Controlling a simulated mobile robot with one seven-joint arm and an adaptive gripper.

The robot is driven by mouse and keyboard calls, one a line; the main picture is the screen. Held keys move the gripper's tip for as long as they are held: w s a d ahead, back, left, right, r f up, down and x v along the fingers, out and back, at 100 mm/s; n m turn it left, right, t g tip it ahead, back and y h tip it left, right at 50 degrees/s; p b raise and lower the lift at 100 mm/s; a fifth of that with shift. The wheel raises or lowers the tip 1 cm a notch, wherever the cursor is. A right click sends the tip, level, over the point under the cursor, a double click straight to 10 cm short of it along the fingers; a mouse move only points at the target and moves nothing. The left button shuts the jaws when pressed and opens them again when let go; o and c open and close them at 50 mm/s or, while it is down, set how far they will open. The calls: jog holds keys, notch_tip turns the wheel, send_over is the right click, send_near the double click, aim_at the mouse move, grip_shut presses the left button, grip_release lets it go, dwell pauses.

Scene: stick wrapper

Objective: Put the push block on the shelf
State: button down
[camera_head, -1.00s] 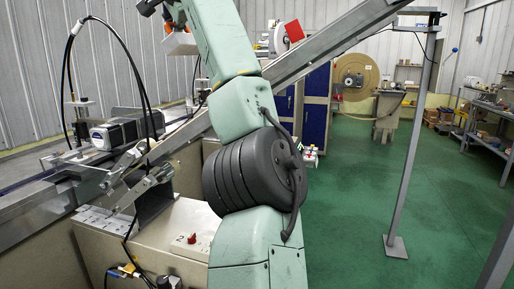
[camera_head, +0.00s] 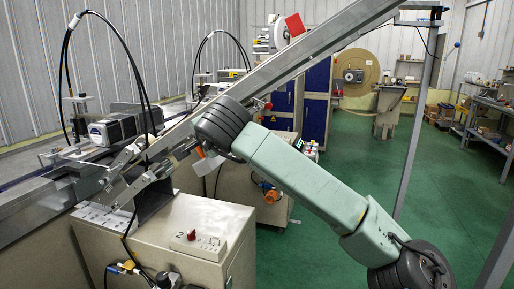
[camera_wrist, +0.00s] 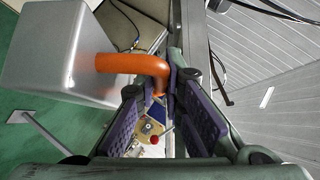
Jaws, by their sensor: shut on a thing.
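The push block (camera_wrist: 55,65) is a grey metal block with a curved orange handle (camera_wrist: 130,63), at the upper left of the wrist view. My gripper (camera_wrist: 165,92) has its purple-padded fingers shut on the handle's end, and the block hangs out to the left of the fingers. In the head view my arm hides most of the gripper. A small pale and orange bit beside the arm may be part of the block. I cannot tell for certain which surface is the task's shelf.
A slanted metal beam (camera_head: 300,60) crosses above my arm. A machine cabinet (camera_head: 190,230) with a red knob stands at the front left, beside a conveyor with a motor (camera_head: 115,130). A workbench (camera_head: 490,135) is at the far right. Green floor between is clear.

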jog(key=s+d+f, duration=0.4)
jog(key=f, duration=1.4)
jog(key=s+d+f, duration=0.3)
jog(key=d+f, duration=0.1)
jog(key=f, duration=1.3)
jog(key=s+d+f, duration=0.4)
jog(key=d+f, duration=0.1)
jog(key=f, duration=1.3)
jog(key=w+a+r, duration=0.3)
jog(key=w+r, duration=0.2)
jog(key=r, duration=0.5)
jog(key=w+a+r, duration=0.4)
jog(key=w+r, duration=0.2)
jog(key=r, duration=0.5)
jog(key=shift+r, duration=0.25)
jog(key=s+d+f+b, duration=0.2)
jog(key=s+f, duration=0.1)
jog(key=f, duration=0.6)
jog(key=s+d+f+b, duration=0.2)
jog(key=s+f+b, duration=0.1)
jog(key=f, duration=0.7)
jog(key=s+d+f+b, duration=0.2)
jog(key=s+f, duration=0.3)
jog(key=f, duration=0.5)
jog(key=shift+d+h, duration=0.25)
jog(key=shift+h, duration=0.05)
jog(key=shift+f, duration=0.1)
jog(key=shift+d+f+m, duration=0.1)
jog(key=shift+m, duration=0.2)
